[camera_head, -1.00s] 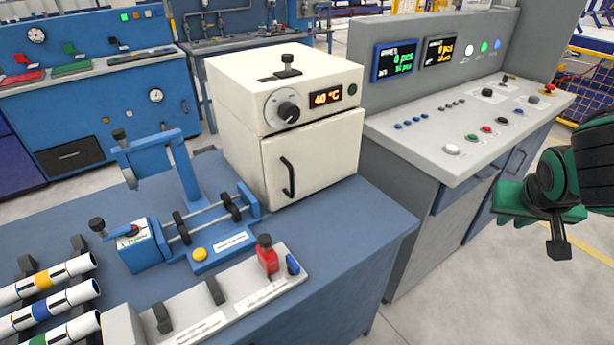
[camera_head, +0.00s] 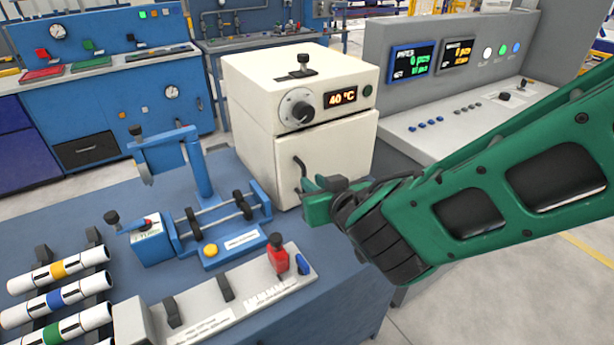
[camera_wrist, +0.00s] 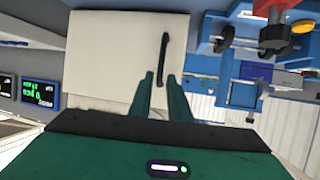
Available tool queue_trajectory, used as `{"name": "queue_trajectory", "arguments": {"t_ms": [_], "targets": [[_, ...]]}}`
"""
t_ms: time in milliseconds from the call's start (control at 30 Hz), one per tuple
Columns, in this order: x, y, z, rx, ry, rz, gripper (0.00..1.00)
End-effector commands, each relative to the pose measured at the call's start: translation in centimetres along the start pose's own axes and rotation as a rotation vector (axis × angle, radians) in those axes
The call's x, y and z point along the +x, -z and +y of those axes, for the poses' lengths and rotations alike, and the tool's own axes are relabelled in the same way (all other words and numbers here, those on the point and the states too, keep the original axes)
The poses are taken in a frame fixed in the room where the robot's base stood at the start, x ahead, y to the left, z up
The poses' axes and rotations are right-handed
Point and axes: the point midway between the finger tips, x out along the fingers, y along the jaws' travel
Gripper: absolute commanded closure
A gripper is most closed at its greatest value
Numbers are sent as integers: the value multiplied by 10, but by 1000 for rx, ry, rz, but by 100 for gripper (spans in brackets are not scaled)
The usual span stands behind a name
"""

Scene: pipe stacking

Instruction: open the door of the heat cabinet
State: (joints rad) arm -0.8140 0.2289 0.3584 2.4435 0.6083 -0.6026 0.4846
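The heat cabinet (camera_head: 262,110) is a cream box on the blue table, with a dial and a 40 °C display on its upper part. Its door (camera_head: 345,150) is closed, with a dark curved handle (camera_head: 299,170) on the left side. My gripper (camera_head: 305,195) is in front of the door, close to the lower end of the handle. In the wrist view, the door (camera_wrist: 125,60) and handle (camera_wrist: 163,58) lie ahead of my gripper (camera_wrist: 161,76). Its two green fingers are apart with a gap between them. The handle's near end lies close to that gap; contact cannot be told.
A blue clamp device (camera_head: 190,200) stands left of the cabinet. A grey fixture with a red knob (camera_head: 277,255) lies at the table's front. Striped pipes (camera_head: 60,270) rest at the left. A grey control console (camera_head: 440,125) stands right of the cabinet.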

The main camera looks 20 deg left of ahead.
Motion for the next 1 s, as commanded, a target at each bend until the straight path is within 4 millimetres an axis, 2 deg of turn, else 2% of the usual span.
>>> {"name": "queue_trajectory", "arguments": {"t_ms": [200,400,600,833,867,900,933,1000], "targets": [[40,-1,0,1,-1,-2,83],[64,-1,1,1,-2,-1,83],[73,-1,1,1,-1,-1,83],[74,0,1,0,-1,-1,83],[74,0,1,0,-1,-1,86],[74,0,1,0,-1,-1,95],[74,0,1,0,-1,-1,100],[74,0,1,0,-2,-1,100]]}}
